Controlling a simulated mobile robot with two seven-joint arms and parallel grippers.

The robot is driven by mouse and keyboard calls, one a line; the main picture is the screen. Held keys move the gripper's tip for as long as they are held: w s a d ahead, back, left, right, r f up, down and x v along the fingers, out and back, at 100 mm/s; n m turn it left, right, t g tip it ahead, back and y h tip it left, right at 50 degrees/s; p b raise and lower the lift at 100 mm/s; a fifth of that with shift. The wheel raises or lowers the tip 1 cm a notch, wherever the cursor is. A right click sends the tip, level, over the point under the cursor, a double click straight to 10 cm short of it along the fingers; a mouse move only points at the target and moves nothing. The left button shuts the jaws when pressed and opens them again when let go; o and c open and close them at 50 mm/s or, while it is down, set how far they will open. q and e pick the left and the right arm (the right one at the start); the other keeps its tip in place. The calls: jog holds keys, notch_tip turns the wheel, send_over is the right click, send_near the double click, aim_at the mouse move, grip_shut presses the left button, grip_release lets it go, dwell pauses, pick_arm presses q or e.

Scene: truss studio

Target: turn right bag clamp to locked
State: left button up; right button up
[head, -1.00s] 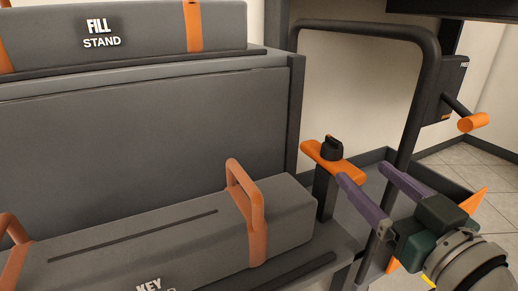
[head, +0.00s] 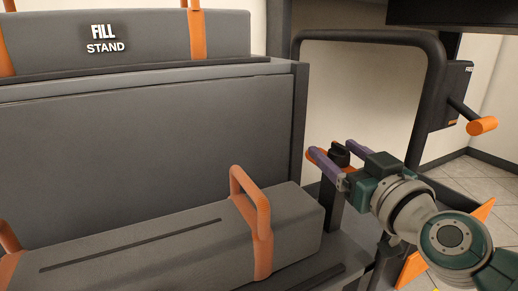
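The right bag clamp is a black knob (head: 340,154) on an orange crossbar (head: 311,161), set on a dark post (head: 329,207) right of the padded bag. My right gripper (head: 332,149) has reached the clamp from the right. Its two purple fingers lie on either side of the knob and cover much of the orange bar. The fingers stand apart. I cannot tell whether either finger touches the knob. My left gripper is not in view.
A grey bag with an orange handle (head: 251,197) lies in front, left of the clamp. A dark tubular frame (head: 435,90) rises behind my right arm. A black box with an orange-tipped lever (head: 481,126) is at the right. The "FILL STAND" bag (head: 150,38) sits on the upper shelf.

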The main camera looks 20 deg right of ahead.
grip_shut()
dwell(0.4)
dwell(0.8)
